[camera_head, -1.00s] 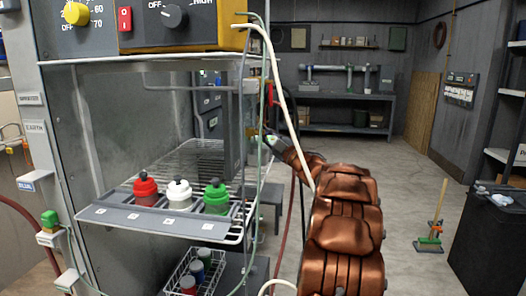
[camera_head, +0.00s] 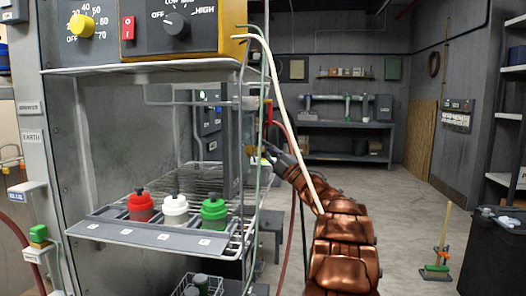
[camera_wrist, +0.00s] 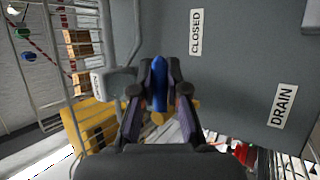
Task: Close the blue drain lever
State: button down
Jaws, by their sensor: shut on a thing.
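The blue drain lever (camera_wrist: 159,84) sits between my fingertips in the wrist view, pointing up the picture. My gripper (camera_wrist: 160,92) is shut on it, one finger on each side. A brass-coloured part (camera_wrist: 158,118) shows just below the lever. A CLOSED label (camera_wrist: 196,32) is on the grey panel, above and right of the lever. A DRAIN label (camera_wrist: 283,105) is farther right. In the head view my gripper (camera_head: 268,153) reaches the right side of the cabinet behind the hoses; the lever cannot be made out there.
Pale and green hoses (camera_head: 283,105) hang between the camera and my arm. A wire shelf holds red (camera_head: 140,206), white (camera_head: 175,210) and green (camera_head: 214,212) capped bottles, left of my arm. The floor (camera_head: 405,215) to the right is mostly clear, with a broom (camera_head: 440,245) standing there.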

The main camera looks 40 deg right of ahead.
jog(key=shift+r, duration=0.2)
jog(key=c, duration=1.2)
grip_release()
jog(key=shift+f, duration=0.1)
jog(key=v, duration=1.2)
jog(key=shift+a, duration=0.15)
